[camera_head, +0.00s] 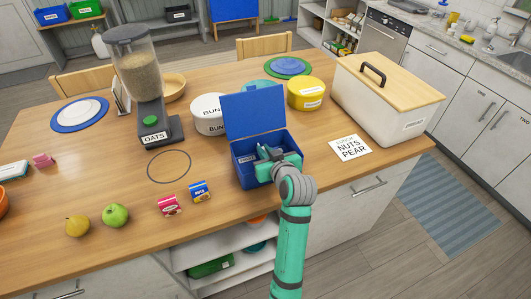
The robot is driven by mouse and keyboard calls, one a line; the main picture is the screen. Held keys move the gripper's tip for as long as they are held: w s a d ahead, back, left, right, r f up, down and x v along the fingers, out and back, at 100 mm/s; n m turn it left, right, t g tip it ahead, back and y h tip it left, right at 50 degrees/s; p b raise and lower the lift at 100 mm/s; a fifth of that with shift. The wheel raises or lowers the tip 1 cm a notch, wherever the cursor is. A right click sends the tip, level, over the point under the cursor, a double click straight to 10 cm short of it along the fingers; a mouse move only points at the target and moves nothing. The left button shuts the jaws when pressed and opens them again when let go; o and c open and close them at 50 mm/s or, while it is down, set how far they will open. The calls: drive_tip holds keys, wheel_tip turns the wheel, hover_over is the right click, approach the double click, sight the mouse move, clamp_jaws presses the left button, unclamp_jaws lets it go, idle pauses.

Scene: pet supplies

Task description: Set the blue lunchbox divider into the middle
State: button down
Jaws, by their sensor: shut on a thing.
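The blue lunchbox (242,173) stands open near the front edge of the wooden table, its lid (250,115) raised at the back. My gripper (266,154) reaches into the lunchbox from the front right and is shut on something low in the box. The held piece is mostly hidden by the gripper and blends with the blue walls; it appears to be the blue divider. I cannot tell whether it is seated or exactly where it sits across the box.
An oats dispenser (142,80), white tin (208,113) and yellow tin (306,93) stand behind. A lidded bread box (385,105) and a "NUTS PEAR" card (350,148) are at right. Small cartons (200,191), a green apple (115,215) and a pear (77,225) lie left.

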drive_tip(key=c, duration=1.8)
unclamp_jaws()
drive_tip(key=shift+c, duration=0.2)
drive_tip(key=shift+w, duration=0.1)
drive_tip(key=v, duration=1.1)
